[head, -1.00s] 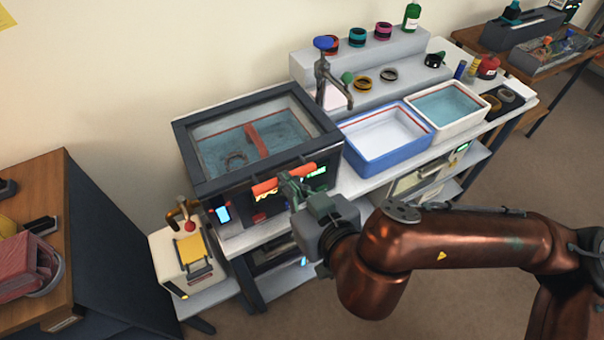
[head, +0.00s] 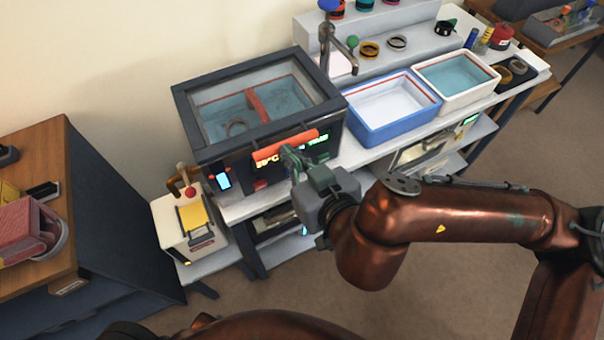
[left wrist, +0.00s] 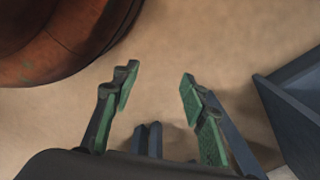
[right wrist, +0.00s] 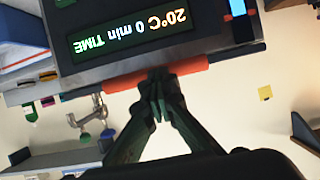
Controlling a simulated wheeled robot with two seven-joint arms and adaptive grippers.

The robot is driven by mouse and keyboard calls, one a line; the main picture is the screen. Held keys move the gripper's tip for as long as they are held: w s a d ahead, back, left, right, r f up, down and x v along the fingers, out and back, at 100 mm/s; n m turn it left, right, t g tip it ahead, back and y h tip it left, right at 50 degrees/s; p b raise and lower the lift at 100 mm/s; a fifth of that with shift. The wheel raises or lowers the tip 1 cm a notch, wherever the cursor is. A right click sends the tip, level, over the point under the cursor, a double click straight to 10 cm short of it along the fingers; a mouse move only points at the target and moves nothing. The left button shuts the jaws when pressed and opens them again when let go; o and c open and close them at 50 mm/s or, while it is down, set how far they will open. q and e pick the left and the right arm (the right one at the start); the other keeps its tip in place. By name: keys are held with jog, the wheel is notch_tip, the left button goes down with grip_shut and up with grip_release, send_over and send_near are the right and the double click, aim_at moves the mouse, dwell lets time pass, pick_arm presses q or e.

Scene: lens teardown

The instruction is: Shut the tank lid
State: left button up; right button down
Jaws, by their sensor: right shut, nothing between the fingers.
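The tank (head: 215,182) is a dark box with a lit front display, on the bench in the head view. Its lid (head: 188,127), a dark frame with a clear pane, lies over the top. I cannot tell whether it is fully seated. The orange handle (head: 302,140) runs along the front edge and also shows in the right wrist view (right wrist: 190,75). My right gripper (head: 288,152) is shut and empty, its fingertips (right wrist: 158,82) at the middle of the handle; contact is unclear. My left gripper (left wrist: 157,82) is open and empty above the floor, outside the head view.
A blue-rimmed tub (head: 392,128) and a white tub of liquid (head: 478,102) stand right of the tank. A tap (head: 325,45) rises behind it. A small cream device (head: 175,228) sits at lower left, near a wooden-topped cabinet (head: 40,150). Open floor lies in front.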

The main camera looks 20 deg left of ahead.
pick_arm(q)
notch_tip(320, 180, down, 5)
jog(key=s+a+p, duration=0.1)
jog(key=s+p, duration=0.1)
jog(key=s, duration=0.1)
jog(key=w+d+r+b, duration=0.2)
jog(key=w+r+b, duration=0.1)
jog(key=r, duration=0.7)
jog(key=w+d+r+b, duration=0.2)
jog(key=w+r+b, duration=0.1)
jog(key=r, duration=0.7)
jog(key=shift+w+d+r+h+b, duration=0.15)
jog(key=shift+w+r+h+b, duration=0.2)
jog(key=shift+b, duration=0.5)
pick_arm(e)
jog(key=s+d+f, duration=0.1)
jog(key=s+d, duration=0.5)
jog(key=d, duration=0.1)
jog(key=shift+s+f, duration=0.15)
jog(key=shift+f, duration=0.15)
